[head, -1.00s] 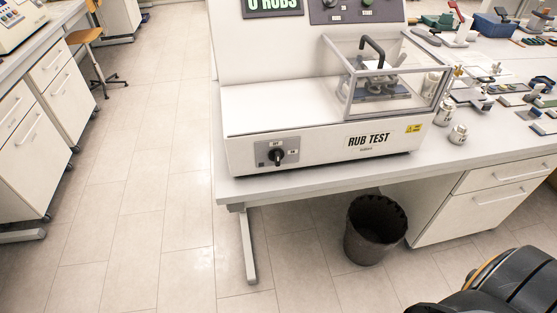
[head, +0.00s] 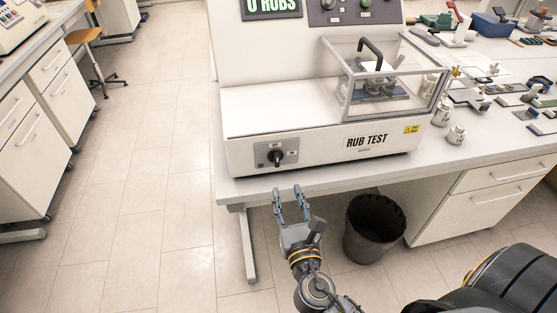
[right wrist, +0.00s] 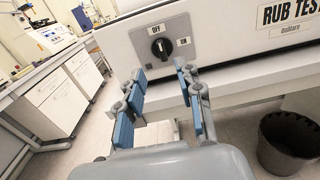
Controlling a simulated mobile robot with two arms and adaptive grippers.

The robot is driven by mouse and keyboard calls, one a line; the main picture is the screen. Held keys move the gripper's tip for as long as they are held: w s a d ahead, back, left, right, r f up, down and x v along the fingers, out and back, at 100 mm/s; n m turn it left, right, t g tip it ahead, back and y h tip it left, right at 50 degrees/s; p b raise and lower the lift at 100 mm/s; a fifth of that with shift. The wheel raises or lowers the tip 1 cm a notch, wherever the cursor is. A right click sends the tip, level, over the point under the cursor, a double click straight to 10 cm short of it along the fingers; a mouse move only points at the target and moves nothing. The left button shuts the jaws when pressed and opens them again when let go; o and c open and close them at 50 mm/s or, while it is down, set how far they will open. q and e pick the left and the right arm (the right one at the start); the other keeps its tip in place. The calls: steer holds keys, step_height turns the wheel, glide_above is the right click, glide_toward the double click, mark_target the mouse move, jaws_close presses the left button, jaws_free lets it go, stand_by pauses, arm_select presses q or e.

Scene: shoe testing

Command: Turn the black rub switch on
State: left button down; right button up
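The black rub switch (head: 276,156) is a rotary knob on a grey plate at the lower left of the white RUB TEST machine's front (head: 330,155). In the right wrist view the knob (right wrist: 161,48) sits ahead of the fingers, between an OFF label above and an ON label to its right. My right gripper (head: 290,192) is in front of the table edge, below and slightly right of the switch. Its blue-padded fingers are apart, with nothing between them, and do not touch the knob. My left gripper is not in view.
The machine stands on a white table (head: 245,188) whose front edge lies between my right gripper and the switch. A black bin (head: 374,228) is on the floor to the right. Small jars (head: 456,135) stand right of the machine. Floor at left is clear.

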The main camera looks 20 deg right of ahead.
mark_target(277, 159)
steer(key=p+x, duration=0.2)
steer(key=x, duration=0.8)
steer(key=shift+w+a, duration=0.1)
steer(key=shift+w+d, duration=0.2)
steer(key=shift+w, duration=0.5)
steer(key=shift+c, duration=0.4)
jaws_close()
